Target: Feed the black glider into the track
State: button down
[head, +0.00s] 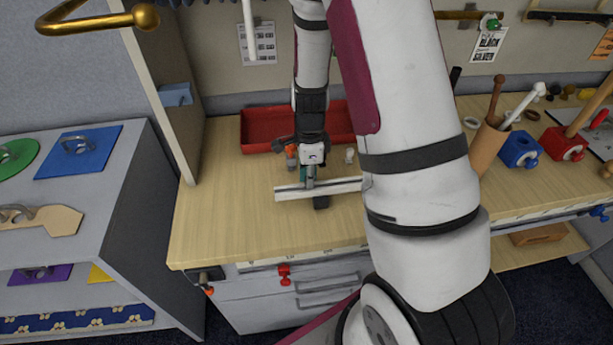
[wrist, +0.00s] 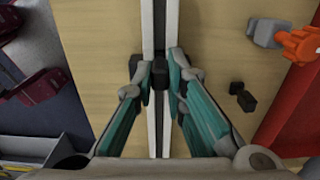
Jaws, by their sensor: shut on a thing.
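The track (head: 289,194) is a long pale rail with a dark central slot, lying across the wooden bench. It also runs up the middle of the wrist view (wrist: 160,25). My gripper (head: 312,183) points down over the track, and its fingers straddle it in the wrist view (wrist: 158,78). They are shut on the small black glider (wrist: 159,75), which lines up with the slot. I cannot tell whether the glider sits in the slot or just above it. In the head view my arm hides the track's right part.
A red tray (head: 259,130) lies behind the track. A small black block (wrist: 243,98) and an orange-handled piece (wrist: 301,44) lie between track and tray. A tool holder (head: 487,146) and blue (head: 519,150) and red vises (head: 563,143) stand right. The bench's left front is clear.

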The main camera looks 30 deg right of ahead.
jog(key=shift+s+d, duration=0.3)
jog(key=shift+d, duration=0.45)
jog(key=c, duration=1.5)
grip_release()
jog(key=shift+c, duration=0.2)
notch_tip(320, 180, up, 12)
